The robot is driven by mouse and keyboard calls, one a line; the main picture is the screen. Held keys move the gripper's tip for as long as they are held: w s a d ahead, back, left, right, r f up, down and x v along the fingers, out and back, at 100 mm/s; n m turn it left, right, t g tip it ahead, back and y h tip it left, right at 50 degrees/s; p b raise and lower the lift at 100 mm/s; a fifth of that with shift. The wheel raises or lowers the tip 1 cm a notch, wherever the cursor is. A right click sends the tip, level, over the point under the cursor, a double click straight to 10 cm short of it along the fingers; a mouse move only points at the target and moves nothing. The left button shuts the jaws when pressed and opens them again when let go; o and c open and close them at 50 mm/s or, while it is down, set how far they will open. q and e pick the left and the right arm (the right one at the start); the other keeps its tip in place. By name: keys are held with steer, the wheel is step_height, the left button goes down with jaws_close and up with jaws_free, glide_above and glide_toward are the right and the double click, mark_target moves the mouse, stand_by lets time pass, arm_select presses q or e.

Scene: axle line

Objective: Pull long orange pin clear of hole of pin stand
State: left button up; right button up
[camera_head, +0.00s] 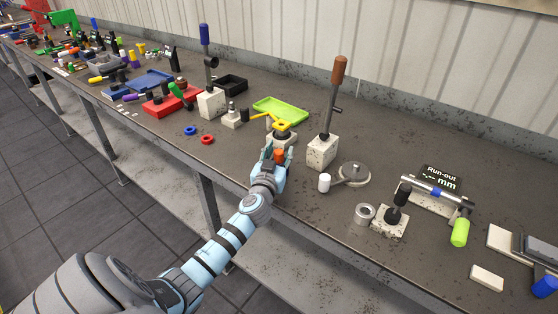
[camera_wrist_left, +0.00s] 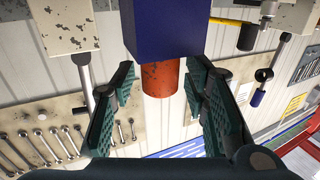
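My left gripper (camera_head: 275,153) is at the front edge of the bench. The orange pin (camera_head: 279,155) shows between its fingers. In the left wrist view the gripper (camera_wrist_left: 158,105) is open, its two dark green finger pads on either side of the orange pin (camera_wrist_left: 165,80), with a gap on both sides. The pin joins a dark blue block (camera_wrist_left: 162,28), which looks like the pin stand; the hole is hidden. In the head view the gripper covers this block. My right gripper is not in view.
Just beyond the gripper is a pale block with a yellow top (camera_head: 282,125), and behind it a green tray (camera_head: 281,109). A pale block with a brown-handled lever (camera_head: 322,150) stands to the right. Blue (camera_head: 190,131) and red (camera_head: 207,139) rings lie left, with bare bench around them.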

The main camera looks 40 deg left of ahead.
arm_select(q)
jaws_close()
steer(key=shift+r, duration=0.1)
step_height(320, 180, up, 20)
steer(key=p, duration=0.6)
steer(key=shift+p, duration=0.3)
